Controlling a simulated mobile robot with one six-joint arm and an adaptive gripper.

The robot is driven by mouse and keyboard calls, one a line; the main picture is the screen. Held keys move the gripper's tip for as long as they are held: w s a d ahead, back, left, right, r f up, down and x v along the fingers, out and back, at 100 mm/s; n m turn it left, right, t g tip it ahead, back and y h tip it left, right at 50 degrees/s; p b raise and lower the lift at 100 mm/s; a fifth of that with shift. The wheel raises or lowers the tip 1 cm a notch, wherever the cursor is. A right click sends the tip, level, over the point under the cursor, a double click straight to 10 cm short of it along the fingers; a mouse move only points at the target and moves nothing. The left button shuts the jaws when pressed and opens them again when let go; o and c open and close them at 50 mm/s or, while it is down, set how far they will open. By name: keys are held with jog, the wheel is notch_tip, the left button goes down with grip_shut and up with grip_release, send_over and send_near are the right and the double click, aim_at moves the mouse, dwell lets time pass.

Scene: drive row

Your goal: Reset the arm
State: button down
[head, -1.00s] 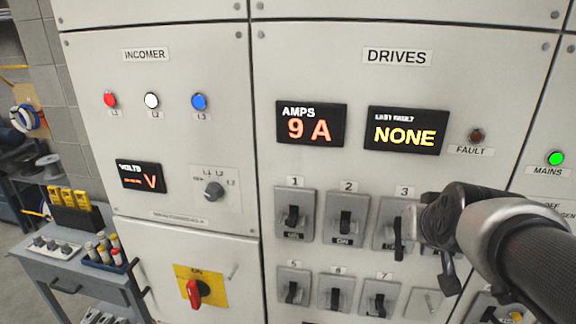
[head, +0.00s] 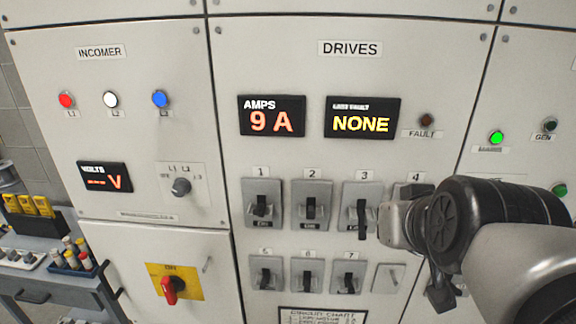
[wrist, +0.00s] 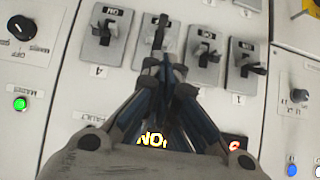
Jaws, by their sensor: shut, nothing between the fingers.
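My arm reaches in from the right in the head view. My gripper (head: 388,222) is at the drives panel (head: 235,215), just right of the lever of switch 3 (head: 362,215). In the wrist view the panel is upside down. There the fingers of my gripper (wrist: 166,66) are together with nothing between them, their tips just below the lever of switch 3 (wrist: 158,32). I cannot tell whether they touch it. Switch 4 (head: 415,180) is mostly hidden behind my arm in the head view; it shows clearly in the wrist view (wrist: 107,35).
Switch 1 (head: 261,205) and switch 2 (head: 311,206) are left of my gripper, with a lower switch row beneath. Displays read 9 A (head: 271,117) and NONE (head: 362,118). A red rotary handle (head: 172,288) and a trolley (head: 45,300) are at lower left.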

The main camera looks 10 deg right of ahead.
jog(key=s+a+f+n+g+y+b, duration=0.1)
jog(key=s+a+f+b, duration=0.3)
jog(key=f, duration=0.6)
jog(key=s+a+f+n+g+y+b, duration=0.1)
jog(key=s+a+f+n+g+b, duration=0.1)
jog(key=s+a+f+g+b, duration=0.2)
jog(key=s+a+f, duration=0.2)
jog(key=s+f, duration=0.2)
jog(key=f, duration=0.2)
jog(key=shift+a+f+y, duration=0.15)
jog(key=shift+y, duration=0.25)
